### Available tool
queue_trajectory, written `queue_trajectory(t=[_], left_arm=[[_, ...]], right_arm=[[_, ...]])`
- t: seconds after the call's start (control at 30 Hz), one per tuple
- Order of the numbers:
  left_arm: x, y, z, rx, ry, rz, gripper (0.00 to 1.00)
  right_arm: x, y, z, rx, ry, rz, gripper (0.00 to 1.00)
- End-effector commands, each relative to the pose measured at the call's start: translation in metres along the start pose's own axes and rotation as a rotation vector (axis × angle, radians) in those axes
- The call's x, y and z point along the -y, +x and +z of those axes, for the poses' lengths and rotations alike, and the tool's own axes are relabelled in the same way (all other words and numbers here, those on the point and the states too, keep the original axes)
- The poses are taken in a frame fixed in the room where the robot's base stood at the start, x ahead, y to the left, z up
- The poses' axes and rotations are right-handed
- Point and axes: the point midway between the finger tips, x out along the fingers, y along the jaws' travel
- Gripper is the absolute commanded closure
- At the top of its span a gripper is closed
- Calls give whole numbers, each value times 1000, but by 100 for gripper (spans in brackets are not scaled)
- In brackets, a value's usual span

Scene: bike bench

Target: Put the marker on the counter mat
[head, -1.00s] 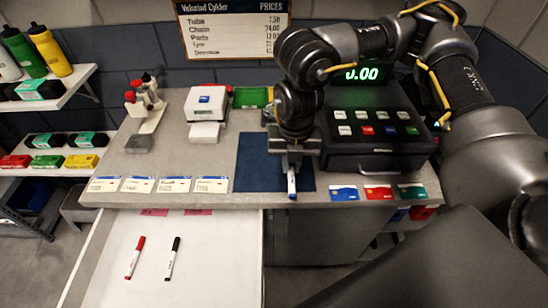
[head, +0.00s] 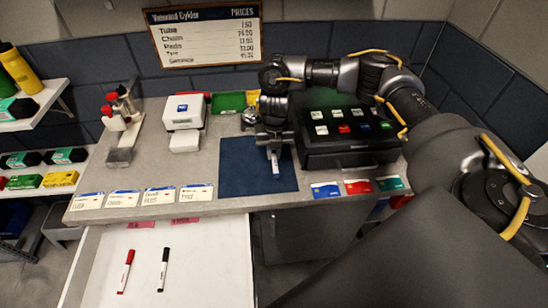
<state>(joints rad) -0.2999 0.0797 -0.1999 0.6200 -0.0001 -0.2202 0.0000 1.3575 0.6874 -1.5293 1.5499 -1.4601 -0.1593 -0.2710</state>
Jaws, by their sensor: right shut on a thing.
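The counter mat (head: 236,177) is a dark blue square on the grey counter, left of the cash register. My right gripper (head: 274,158) hangs over the right half of the mat, pointing down. It is shut on a marker (head: 276,171), which shows a white barrel with blue on it. The marker's lower end is over or at the mat; I cannot tell whether it touches. A red marker (head: 126,271) and a black marker (head: 163,269) lie apart in the open white drawer below. My left gripper is out of view.
The black cash register (head: 350,152) stands close to the right of the mat. Several cards (head: 358,186) lie along the front edge, and labelled cards (head: 159,196) lie left of the mat. A white box device (head: 185,112) and a green tray (head: 228,102) stand behind. The mat's left half is clear.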

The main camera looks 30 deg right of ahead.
Motion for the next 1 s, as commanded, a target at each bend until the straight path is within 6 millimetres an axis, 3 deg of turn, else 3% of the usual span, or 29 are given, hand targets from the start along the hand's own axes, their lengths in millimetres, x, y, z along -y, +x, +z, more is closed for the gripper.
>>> queue_trajectory(t=[0.13, 0.4, 0.83, 0.87, 1.0], left_arm=[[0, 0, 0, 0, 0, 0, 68], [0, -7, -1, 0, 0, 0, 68], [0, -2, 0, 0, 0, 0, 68], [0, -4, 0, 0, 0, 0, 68], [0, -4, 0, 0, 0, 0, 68]], right_arm=[[0, 4, 3, -1, 2, 0, 100], [1, 33, 3, -3, 2, 0, 100], [1, 40, 4, -1, 0, 0, 100], [1, 38, 4, -1, 0, 0, 82], [1, 38, 4, -1, 0, 0, 64]])
